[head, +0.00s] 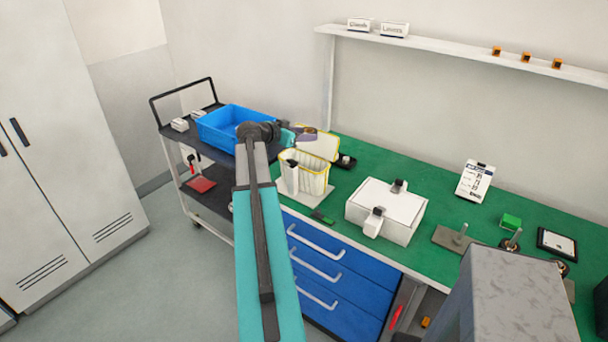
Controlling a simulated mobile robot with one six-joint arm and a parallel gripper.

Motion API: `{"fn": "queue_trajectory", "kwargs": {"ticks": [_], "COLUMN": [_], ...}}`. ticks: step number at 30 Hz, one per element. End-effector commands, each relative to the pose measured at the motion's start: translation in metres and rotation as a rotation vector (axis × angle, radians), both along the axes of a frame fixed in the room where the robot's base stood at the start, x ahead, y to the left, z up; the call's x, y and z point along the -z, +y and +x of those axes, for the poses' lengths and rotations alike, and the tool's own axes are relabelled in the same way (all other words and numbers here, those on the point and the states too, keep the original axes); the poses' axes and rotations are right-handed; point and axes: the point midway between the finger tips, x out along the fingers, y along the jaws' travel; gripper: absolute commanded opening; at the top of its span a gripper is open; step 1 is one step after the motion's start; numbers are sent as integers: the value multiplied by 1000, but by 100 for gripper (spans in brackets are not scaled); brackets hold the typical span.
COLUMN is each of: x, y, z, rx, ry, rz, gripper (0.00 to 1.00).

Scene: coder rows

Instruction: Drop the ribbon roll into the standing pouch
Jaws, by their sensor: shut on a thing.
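The standing pouch (315,182) is pale with a yellow rim and stands open on a light base plate at the left end of the green bench. My gripper (307,134) is above the pouch, near the top of that back panel, seen small and partly hidden by my own wrist. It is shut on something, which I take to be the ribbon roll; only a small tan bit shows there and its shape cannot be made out.
A blue crate (218,132) stands on a dark cart left of the bench. A white box (386,211) with two clamps sits right of the pouch. A wall shelf (450,48) runs above. The bench behind the white box is clear.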

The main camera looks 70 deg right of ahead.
Motion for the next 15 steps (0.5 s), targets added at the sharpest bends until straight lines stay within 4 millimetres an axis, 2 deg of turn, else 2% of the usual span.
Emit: {"fn": "queue_trajectory", "kwargs": {"ticks": [15], "x": [42], "y": [0], "z": [0], "rx": [0], "ry": [0], "rz": [0], "gripper": [22]}}
